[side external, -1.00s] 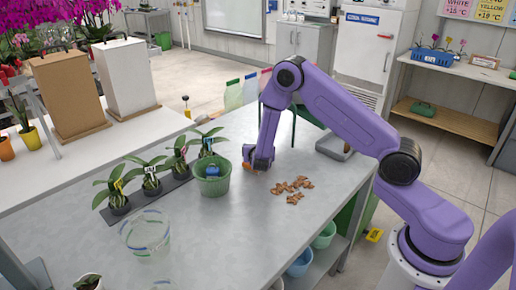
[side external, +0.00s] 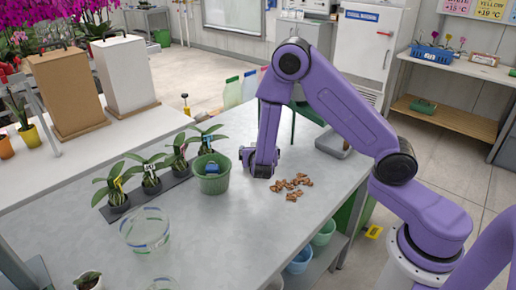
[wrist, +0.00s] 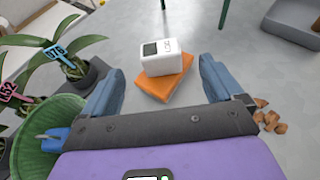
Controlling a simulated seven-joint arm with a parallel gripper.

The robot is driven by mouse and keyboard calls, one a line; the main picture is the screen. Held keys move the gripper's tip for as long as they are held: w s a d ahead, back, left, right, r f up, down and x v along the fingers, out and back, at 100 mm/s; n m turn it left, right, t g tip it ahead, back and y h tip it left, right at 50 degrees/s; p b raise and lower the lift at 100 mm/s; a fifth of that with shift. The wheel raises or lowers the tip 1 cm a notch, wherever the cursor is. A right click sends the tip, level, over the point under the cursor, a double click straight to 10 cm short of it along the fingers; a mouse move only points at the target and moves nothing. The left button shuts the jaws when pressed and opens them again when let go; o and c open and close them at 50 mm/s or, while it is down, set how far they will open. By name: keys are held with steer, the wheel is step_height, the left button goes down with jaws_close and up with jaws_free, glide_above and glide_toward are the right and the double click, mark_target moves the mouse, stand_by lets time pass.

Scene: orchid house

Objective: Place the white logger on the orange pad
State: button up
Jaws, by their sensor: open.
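The white logger (wrist: 163,60), a small box with a dark screen, appears to rest on the orange pad (wrist: 163,90) in the wrist view. It covers the pad's far part, and the pad's near part is bare. My gripper (wrist: 158,88) is open, with one finger to the left and one to the right of the pad, apart from the logger. In the side view my gripper (side external: 260,170) hangs over the metal table, right of the green basket, and the logger and pad are hidden there.
The green basket (side external: 212,184) holding a blue item stands close to the left of my gripper. A row of potted orchids (side external: 150,182) is beyond it. Brown bark chips (side external: 292,187) lie to the right. A clear bowl (side external: 145,232) stands nearer the front, and the table between is clear.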

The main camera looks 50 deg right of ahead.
steer(key=s+a+r+m+g+y, duration=0.3)
steer(key=s+m, duration=0.1)
steer(key=s, duration=0.7)
steer(key=s+a+r+m+g+y, duration=0.3)
steer(key=s+r+m, duration=0.1)
steer(key=s, duration=0.8)
steer(key=s+a+r+m+g+y, duration=0.3)
steer(key=s+m, duration=0.3)
steer(key=s, duration=0.5)
steer(key=shift+s+r+y, duration=0.25)
steer(key=shift+r+y, duration=0.05)
steer(key=shift+y, duration=0.2)
